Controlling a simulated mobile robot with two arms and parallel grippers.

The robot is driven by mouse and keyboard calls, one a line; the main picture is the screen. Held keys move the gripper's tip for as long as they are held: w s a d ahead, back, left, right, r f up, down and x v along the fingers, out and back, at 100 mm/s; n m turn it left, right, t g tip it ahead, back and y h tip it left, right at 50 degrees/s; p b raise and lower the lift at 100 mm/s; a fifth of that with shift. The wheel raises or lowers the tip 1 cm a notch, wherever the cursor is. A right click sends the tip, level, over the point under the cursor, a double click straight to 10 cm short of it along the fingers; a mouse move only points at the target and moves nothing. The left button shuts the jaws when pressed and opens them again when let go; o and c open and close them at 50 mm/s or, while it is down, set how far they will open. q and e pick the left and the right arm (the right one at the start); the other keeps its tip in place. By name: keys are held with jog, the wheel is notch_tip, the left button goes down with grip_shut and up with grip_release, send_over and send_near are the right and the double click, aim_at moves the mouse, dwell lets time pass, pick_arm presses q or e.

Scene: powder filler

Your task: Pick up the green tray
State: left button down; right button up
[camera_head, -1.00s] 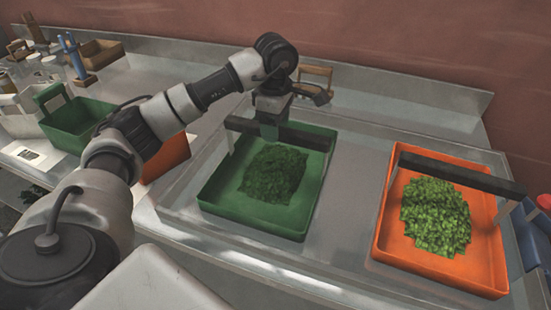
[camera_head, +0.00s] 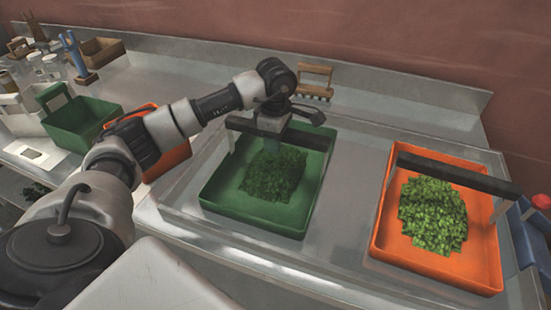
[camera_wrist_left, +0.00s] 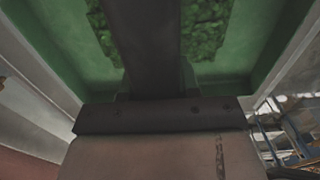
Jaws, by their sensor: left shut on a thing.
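The green tray (camera_head: 222,192) sits on the metal counter in the middle of the head view, holding a heap of dark green leaves (camera_head: 273,174). A dark handle bar (camera_head: 312,140) spans its far end on uprights. My left gripper (camera_head: 271,128) is over the middle of this bar and shut on it. The jaws themselves are hard to make out. In the left wrist view the tray's green wall (camera_wrist_left: 45,45) and some leaves (camera_wrist_left: 207,25) show behind dark parts close to the camera. My right gripper is out of view.
An orange tray (camera_head: 379,243) with bright green leaves and a dark handle stands to the right. Another green container (camera_head: 80,118) and an orange one (camera_head: 178,155) are at the left. A wooden rack (camera_head: 315,80) stands behind, near the back wall.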

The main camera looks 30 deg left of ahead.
pick_arm(q)
jog(key=shift+w+r, duration=0.1)
jog(key=shift+r, duration=0.05)
dwell(0.3)
jog(key=shift+r+b, duration=0.3)
jog(key=shift+r, duration=0.35)
notch_tip(320, 180, up, 3)
jog(key=shift+d+f+b, duration=0.1)
jog(key=shift+f+b, duration=0.05)
jog(key=shift+b, duration=0.3)
jog(key=s+d+r, duration=0.6)
jog(key=d, duration=0.3)
notch_tip(320, 180, up, 8)
jog(key=p, duration=0.5)
jog(key=shift+s, duration=0.45)
jog(key=shift+f, duration=0.15)
